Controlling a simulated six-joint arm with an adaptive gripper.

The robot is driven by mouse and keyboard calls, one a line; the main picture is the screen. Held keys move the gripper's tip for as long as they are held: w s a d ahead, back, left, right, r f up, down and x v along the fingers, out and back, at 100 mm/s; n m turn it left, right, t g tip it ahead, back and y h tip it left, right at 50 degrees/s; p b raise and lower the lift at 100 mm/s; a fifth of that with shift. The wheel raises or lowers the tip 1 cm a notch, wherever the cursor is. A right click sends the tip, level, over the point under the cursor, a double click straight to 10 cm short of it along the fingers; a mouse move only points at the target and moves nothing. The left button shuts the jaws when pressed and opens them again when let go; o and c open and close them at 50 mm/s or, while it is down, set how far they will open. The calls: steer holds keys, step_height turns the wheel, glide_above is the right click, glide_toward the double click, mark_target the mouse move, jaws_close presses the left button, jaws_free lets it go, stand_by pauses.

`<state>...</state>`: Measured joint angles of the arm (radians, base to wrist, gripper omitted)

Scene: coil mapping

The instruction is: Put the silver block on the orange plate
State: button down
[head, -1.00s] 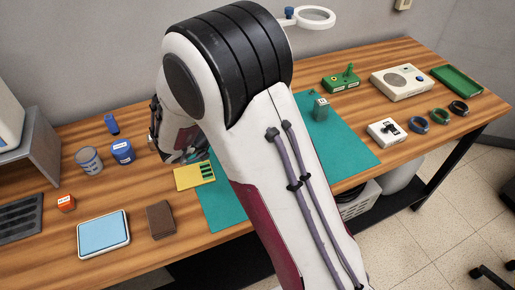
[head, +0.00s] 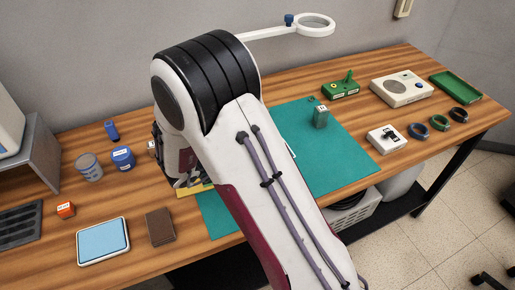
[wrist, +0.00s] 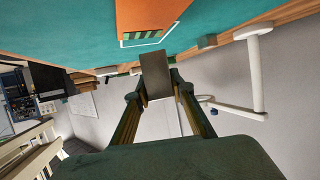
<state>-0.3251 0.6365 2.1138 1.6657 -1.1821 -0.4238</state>
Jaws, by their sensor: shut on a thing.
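In the wrist view my gripper (wrist: 156,92) is shut on the silver block (wrist: 155,74), which looks dull grey-brown here and sticks out beyond the fingertips. The orange plate (wrist: 150,14) shows at the top of the wrist view, on the teal mat beside a white outline. The block appears apart from the plate; its height over the mat is hard to tell. In the head view my arm hides the block, the plate and the fingertips.
The teal mat (head: 340,160) has a small grey-green block (head: 320,117) on it. A yellow card (head: 188,192) is partly hidden by my arm. A white ring lamp (head: 312,29) stands behind. Blue pots and a blue-topped tray (head: 103,240) are at left, electronics boxes at right.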

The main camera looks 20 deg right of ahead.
steer(key=shift+f, duration=1.85)
steer(key=shift+f, duration=0.15)
steer(key=c, duration=1.7)
jaws_free()
steer(key=shift+v, duration=6.1)
steer(key=shift+w+d, duration=0.1)
